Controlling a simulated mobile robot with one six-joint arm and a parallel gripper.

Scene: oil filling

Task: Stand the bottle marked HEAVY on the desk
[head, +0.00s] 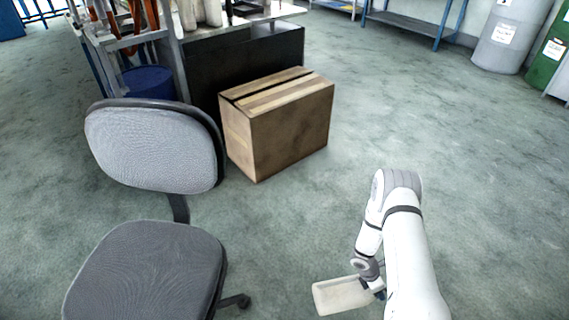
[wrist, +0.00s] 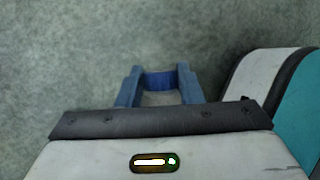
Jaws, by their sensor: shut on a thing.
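My gripper (head: 376,292) hangs low over the floor at the bottom of the head view. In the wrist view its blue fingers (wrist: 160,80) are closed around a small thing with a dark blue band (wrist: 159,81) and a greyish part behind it. No HEAVY mark is readable, so I cannot tell whether this is the named bottle. A pale, rounded block (head: 338,296) shows beside the gripper in the head view; I cannot tell whether it is held. The desk (head: 246,22) is at the upper left, with white bottles (head: 212,13) at its edge, their labels unreadable.
A cardboard box (head: 285,120) stands on the floor against the desk's front. A grey office chair (head: 150,150) is at the left. A blue drum (head: 148,80) stands beside the desk. Grey (head: 505,40) and green (head: 550,60) barrels are at the far right. The middle-right floor is clear.

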